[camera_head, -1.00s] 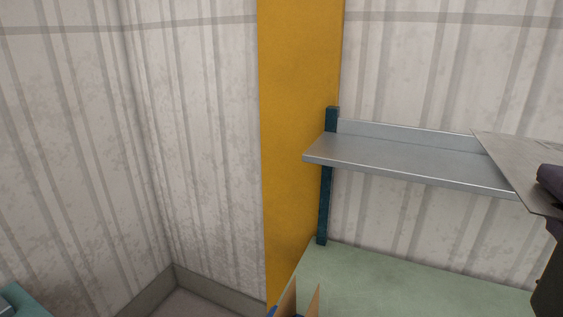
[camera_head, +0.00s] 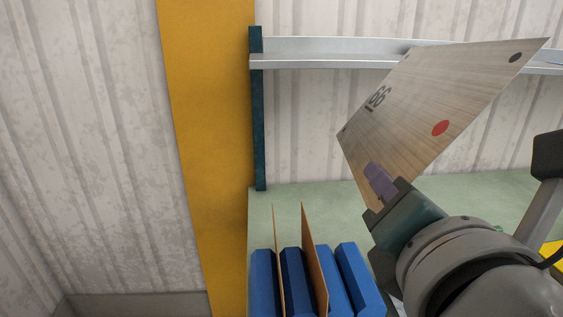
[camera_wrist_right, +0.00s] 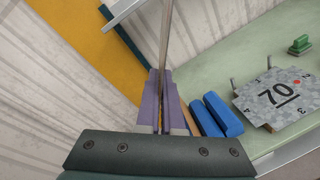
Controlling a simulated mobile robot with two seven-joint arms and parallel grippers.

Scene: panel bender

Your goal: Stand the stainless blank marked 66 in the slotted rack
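The stainless blank marked 66 (camera_head: 420,95) is a thin metal plate with a red dot and dark dots. It is tilted up in the air in the head view. My right gripper (camera_head: 380,185) is shut on its lower edge; in the right wrist view the purple fingers (camera_wrist_right: 162,98) pinch the blank edge-on (camera_wrist_right: 166,40). The slotted rack (camera_head: 263,285) has several blue bars with slots between them, at the lower middle of the head view. Two thin brown sheets (camera_head: 315,255) stand in it. The blank is above and right of the rack, apart from it. My left gripper is not in view.
The rack stands on a green bench top (camera_head: 445,200). A metal shelf (camera_head: 320,52) on a dark post (camera_head: 257,110) runs above it. A yellow column (camera_head: 210,150) is at left. A grey plate marked 70 (camera_wrist_right: 282,97) and a green-handled item (camera_wrist_right: 300,45) lie on the bench.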

